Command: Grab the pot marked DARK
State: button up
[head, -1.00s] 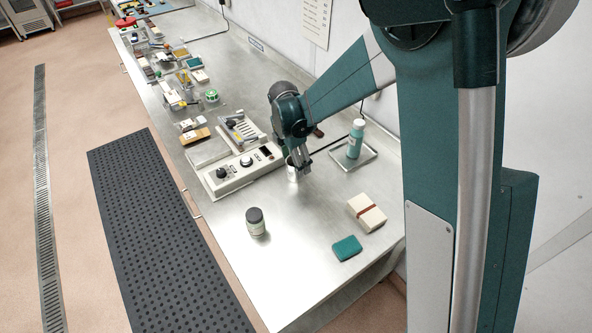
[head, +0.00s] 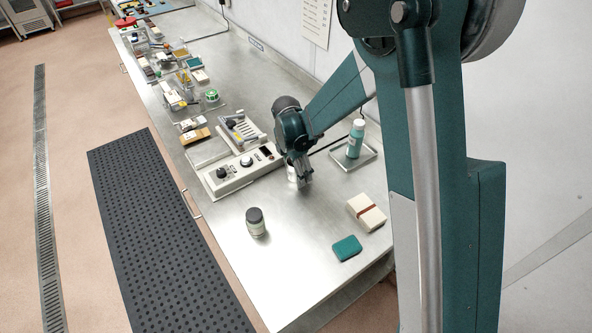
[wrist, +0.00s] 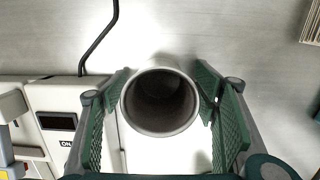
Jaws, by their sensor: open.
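A pale metal pot (head: 291,174) stands upright on the steel bench beside the control box. In the wrist view the pot (wrist: 160,103) shows its open round mouth and dark inside. No DARK marking is readable on it. My gripper (head: 303,177) is down at the pot and partly hides it in the head view. In the wrist view my gripper (wrist: 163,88) is open, with one green-padded finger on each side of the pot. I cannot tell whether either finger touches it. A dark-lidded jar (head: 256,222) stands apart nearer the front; its label is unreadable.
The white control box (head: 243,172) with knobs is close on the left. A teal-white bottle (head: 355,139) stands on a tray (head: 367,157) at the right. A banded cream block (head: 366,211) and green pad (head: 346,248) lie in front. Bench around the jar is clear.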

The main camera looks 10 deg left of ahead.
dwell(0.4)
jog(key=c, duration=1.1)
jog(key=shift+r, duration=0.1)
jog(key=shift+r, duration=4.9)
